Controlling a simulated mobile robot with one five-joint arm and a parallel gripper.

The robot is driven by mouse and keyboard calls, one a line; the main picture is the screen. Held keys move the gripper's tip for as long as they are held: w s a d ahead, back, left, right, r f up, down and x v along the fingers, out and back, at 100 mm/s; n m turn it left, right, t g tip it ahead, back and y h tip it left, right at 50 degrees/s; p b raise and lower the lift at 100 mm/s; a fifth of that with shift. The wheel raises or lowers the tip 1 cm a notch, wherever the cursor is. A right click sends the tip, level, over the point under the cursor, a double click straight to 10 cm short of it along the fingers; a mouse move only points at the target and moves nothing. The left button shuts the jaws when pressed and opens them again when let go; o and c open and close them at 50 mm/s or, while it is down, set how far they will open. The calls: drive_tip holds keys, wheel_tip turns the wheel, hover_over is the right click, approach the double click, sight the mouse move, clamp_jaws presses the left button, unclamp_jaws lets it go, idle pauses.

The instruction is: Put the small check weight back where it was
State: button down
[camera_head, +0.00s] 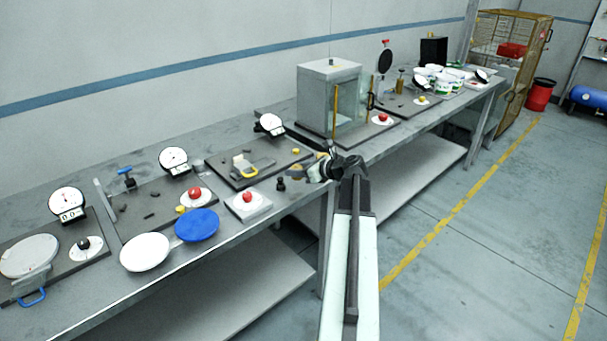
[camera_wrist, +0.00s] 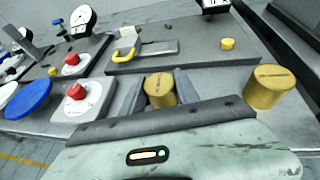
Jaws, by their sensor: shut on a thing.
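The small check weight (camera_wrist: 160,89) is a short brass cylinder, seen in the wrist view between the two dark fingers of my gripper (camera_wrist: 162,88). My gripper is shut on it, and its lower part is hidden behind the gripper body. I cannot tell whether it touches the bench. A larger brass weight (camera_wrist: 269,87) stands to the right of my gripper, apart from it. In the head view my gripper (camera_head: 312,171) is at the front edge of the bench, in front of the dark plate with the yellow handle (camera_head: 241,165).
The grey bench (camera_head: 225,215) carries dial gauges and red buttons. A red button on a pale box (camera_wrist: 82,99) is left of my gripper. A blue disc (camera_head: 197,225) and a white disc (camera_head: 145,252) lie farther left. A glass-sided cabinet (camera_head: 330,97) stands behind to the right.

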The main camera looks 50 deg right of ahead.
drive_tip(key=d, duration=0.1)
drive_tip(key=w+d, duration=0.1)
drive_tip(key=d, duration=0.1)
drive_tip(key=w+d, duration=0.1)
drive_tip(key=d, duration=0.1)
drive_tip(key=shift+f, duration=0.25)
drive_tip(key=f+b, duration=0.2)
drive_tip(key=b, duration=0.1)
drive_tip(key=f+b, duration=0.1)
drive_tip(key=f, duration=0.1)
drive_tip(key=shift+w+d, duration=0.15)
drive_tip(key=shift+d, duration=0.15)
drive_tip(key=shift+r, duration=0.2)
drive_tip(key=shift+f, duration=0.2)
drive_tip(key=c, duration=0.9)
unclamp_jaws()
drive_tip(key=shift+r, duration=0.1)
drive_tip(key=shift+s+r+p, duration=0.25)
drive_tip(key=shift+r+p, duration=0.05)
drive_tip(key=p+v, duration=0.4)
drive_tip(key=v, duration=0.7)
drive_tip(key=shift+s, duration=0.25)
